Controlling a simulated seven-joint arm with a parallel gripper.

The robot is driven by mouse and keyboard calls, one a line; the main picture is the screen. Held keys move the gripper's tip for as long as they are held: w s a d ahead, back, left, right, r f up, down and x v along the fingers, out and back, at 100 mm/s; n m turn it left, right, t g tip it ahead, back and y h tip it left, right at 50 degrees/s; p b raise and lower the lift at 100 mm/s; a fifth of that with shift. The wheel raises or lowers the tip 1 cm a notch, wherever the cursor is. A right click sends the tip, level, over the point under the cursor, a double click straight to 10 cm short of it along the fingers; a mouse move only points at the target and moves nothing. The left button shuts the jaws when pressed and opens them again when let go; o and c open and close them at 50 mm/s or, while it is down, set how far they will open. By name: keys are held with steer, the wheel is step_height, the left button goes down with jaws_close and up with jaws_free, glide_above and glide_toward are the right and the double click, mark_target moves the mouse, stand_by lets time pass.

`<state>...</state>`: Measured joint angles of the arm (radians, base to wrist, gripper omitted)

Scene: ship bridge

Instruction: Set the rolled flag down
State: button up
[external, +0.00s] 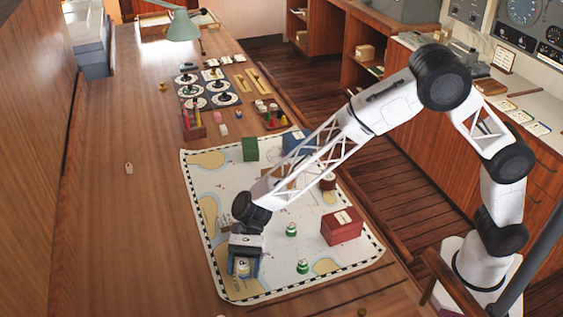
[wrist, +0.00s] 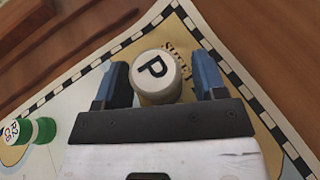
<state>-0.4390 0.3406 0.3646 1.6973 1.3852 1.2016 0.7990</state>
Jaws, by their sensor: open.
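The rolled flag (wrist: 156,75) is a short pale cylinder with a black P on its white top. It stands upright near the chart's edge and also shows in the external view (external: 243,267). My gripper (wrist: 160,84) has its two blue fingers apart, one on each side of the flag; small gaps seem to show beside it. In the external view my gripper (external: 245,272) is low over the near left corner of the chart (external: 232,287). The flag's lower part is mostly hidden in the wrist view.
Two green rolls (external: 291,229) (external: 302,266) stand on the chart to the right of my gripper. A red box (external: 341,227), a green box (external: 250,149) and a blue box (external: 296,142) are also on the chart. Bare table (external: 130,230) lies to the left.

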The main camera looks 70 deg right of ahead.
steer(key=shift+d+r, duration=0.1)
steer(key=shift+r, duration=0.1)
steer(key=v, duration=1.1)
steer(key=shift+w+d+r, duration=0.1)
steer(key=shift+d, duration=0.3)
steer(key=shift+r, duration=0.1)
stand_by(0.4)
